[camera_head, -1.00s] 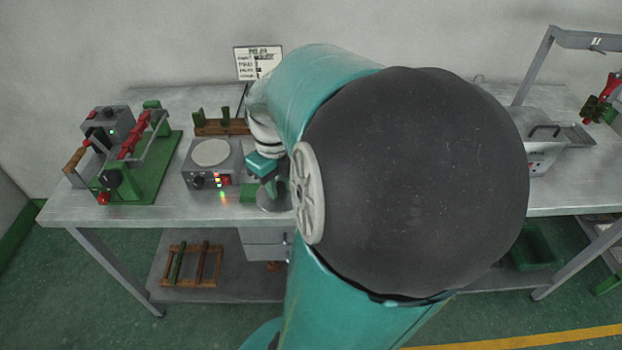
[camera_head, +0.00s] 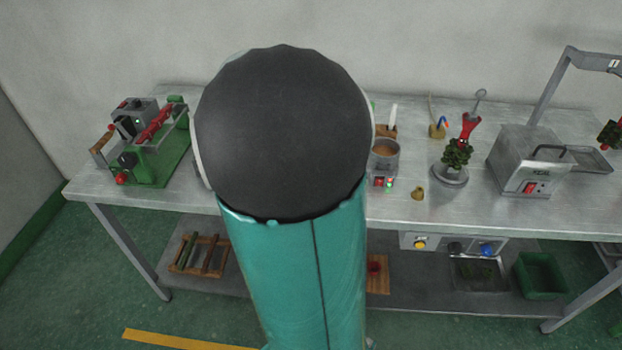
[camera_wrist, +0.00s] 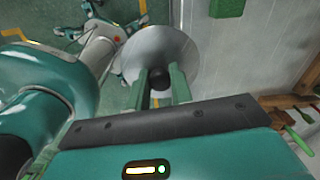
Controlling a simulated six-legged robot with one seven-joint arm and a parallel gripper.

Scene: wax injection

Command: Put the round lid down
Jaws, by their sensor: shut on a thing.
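The round lid (camera_wrist: 183,58) is a shiny grey disc with a dark knob (camera_wrist: 159,77) at its middle, seen in the wrist view. My gripper (camera_wrist: 160,82) has its two green fingers shut on that knob, with the lid beyond the fingertips. In the head view my own arm hides both the gripper and the lid. In the wrist view, the floor shows to the left of the lid and a pale grey surface to its right. I cannot tell how high the lid is above it.
An open pot (camera_head: 385,152) with brownish content stands right of my arm. A dark green tree on a round base (camera_head: 451,176), a small tan piece (camera_head: 418,194) and a grey machine (camera_head: 527,160) are further right. A green clamp machine (camera_head: 150,150) stands at the left.

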